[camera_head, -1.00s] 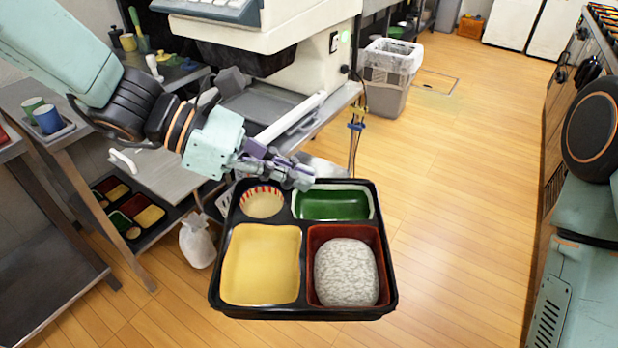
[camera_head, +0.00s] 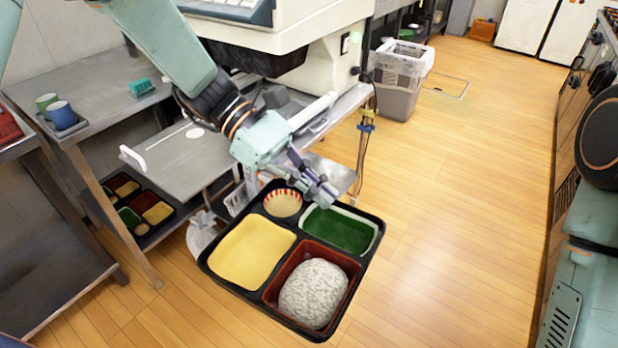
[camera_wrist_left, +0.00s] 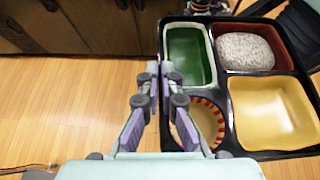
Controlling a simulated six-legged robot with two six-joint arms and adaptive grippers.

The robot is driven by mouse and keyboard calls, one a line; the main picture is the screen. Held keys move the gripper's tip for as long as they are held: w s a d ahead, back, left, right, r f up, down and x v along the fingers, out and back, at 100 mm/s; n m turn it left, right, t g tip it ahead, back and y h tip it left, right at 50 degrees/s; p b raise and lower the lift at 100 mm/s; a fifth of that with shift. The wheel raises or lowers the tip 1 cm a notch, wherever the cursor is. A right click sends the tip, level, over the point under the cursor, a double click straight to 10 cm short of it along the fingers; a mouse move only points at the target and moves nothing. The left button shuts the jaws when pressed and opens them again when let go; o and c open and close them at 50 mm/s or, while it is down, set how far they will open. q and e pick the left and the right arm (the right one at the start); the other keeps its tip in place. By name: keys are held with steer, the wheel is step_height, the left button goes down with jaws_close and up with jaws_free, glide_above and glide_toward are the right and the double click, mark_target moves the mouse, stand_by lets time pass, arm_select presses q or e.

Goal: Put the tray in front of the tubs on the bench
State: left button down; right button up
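The black tray (camera_head: 205,262) is held in the air over the floor, in front of the counter. It also shows in the left wrist view (camera_wrist_left: 163,60). It holds a yellow dish (camera_head: 250,250), a green dish (camera_head: 338,229), a red dish (camera_head: 333,256) with a speckled white mound (camera_head: 312,293), and a small striped cup (camera_head: 283,203). My left gripper (camera_head: 325,193) is shut on the tray's rim, beside the striped cup and green dish; its fingers straddle the rim in the wrist view (camera_wrist_left: 162,102). A green tub (camera_head: 46,101) and a blue tub (camera_head: 62,114) stand on the left bench (camera_head: 92,124). My right gripper is not seen.
A white machine (camera_head: 300,38) stands at the back, with a metal shelf (camera_head: 170,155) at its left. Another filled tray (camera_head: 152,210) lies under the bench. A grey bin (camera_head: 400,88) stands behind. The wooden floor at the right is clear.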

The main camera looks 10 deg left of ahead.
arm_select(q)
steer(key=shift+w+d+f+m+g+y, duration=0.45)
steer(key=shift+f+m+g+y, duration=0.2)
steer(key=shift+f+m+g, duration=0.3)
steer(key=shift+w+d+f+m+g+y, duration=0.4)
steer(key=shift+f+m+g+y, duration=0.2)
steer(key=shift+f+m+g, duration=0.45)
steer(key=shift+w+d+f+m+g+y, duration=0.55)
steer(key=shift+m+g, duration=0.25)
steer(key=shift+m, duration=0.4)
steer(key=shift+s+a, duration=0.1)
